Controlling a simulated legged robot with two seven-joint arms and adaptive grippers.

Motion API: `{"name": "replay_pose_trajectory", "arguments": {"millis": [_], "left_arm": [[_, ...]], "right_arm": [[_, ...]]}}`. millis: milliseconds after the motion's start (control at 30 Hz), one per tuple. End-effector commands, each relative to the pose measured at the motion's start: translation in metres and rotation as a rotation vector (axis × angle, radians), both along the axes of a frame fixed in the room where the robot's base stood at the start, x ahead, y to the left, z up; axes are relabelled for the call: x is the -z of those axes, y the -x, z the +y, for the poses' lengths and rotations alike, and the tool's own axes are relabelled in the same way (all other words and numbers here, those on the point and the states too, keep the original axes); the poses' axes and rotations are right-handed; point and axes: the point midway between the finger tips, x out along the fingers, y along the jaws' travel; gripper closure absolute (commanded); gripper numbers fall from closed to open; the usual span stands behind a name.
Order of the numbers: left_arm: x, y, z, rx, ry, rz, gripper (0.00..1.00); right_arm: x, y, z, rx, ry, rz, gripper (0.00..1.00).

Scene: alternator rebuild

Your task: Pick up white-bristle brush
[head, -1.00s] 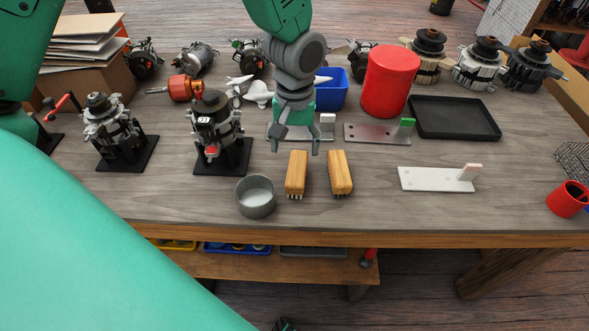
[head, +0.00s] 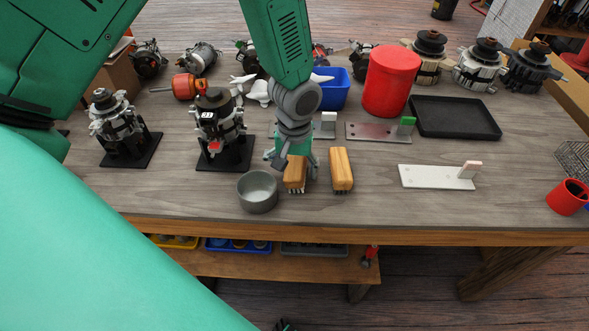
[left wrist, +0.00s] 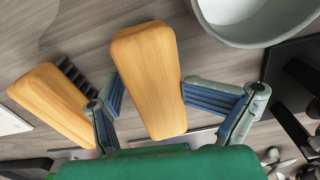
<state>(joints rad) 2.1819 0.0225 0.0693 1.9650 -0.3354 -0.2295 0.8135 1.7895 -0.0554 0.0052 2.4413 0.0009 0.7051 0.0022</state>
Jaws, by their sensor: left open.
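Two brushes with wooden handles lie side by side on the workbench. The left brush (head: 294,175) is under my left gripper (head: 295,166). In the left wrist view this brush (left wrist: 150,80) lies between the spread fingers of my left gripper (left wrist: 170,112), with the right finger close to its side. Its bristles are hidden there, and their colour is too small to tell in the head view. The right brush (head: 341,170) is outside the fingers; in the left wrist view this brush (left wrist: 58,102) shows dark bristles. My left gripper is open. My right gripper is not in view.
A grey bowl (head: 258,191) stands just left of the brushes. Alternators on black stands (head: 224,135) are further left. Behind are a blue bin (head: 330,90), a red canister (head: 391,82) and a metal plate (head: 376,133). A white plate (head: 435,177) lies to the right.

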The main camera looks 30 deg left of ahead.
Motion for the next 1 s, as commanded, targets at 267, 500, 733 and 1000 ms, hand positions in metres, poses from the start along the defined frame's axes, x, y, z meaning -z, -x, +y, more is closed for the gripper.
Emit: {"name": "replay_pose_trajectory", "arguments": {"millis": [267, 500, 733, 1000], "left_arm": [[0.008, 0.001, -0.006, 0.004, 0.011, -0.001, 0.84], [0.004, 0.002, -0.006, 0.004, 0.012, 0.001, 0.84], [-0.037, 0.002, -0.004, 0.003, 0.008, -0.003, 0.96], [-0.087, 0.005, -0.003, 0.002, 0.006, -0.003, 0.96]], "right_arm": [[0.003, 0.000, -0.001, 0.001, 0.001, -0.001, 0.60], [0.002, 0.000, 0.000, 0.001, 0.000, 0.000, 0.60], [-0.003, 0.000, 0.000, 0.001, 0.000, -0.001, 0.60], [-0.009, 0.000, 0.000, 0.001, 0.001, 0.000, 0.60]]}}
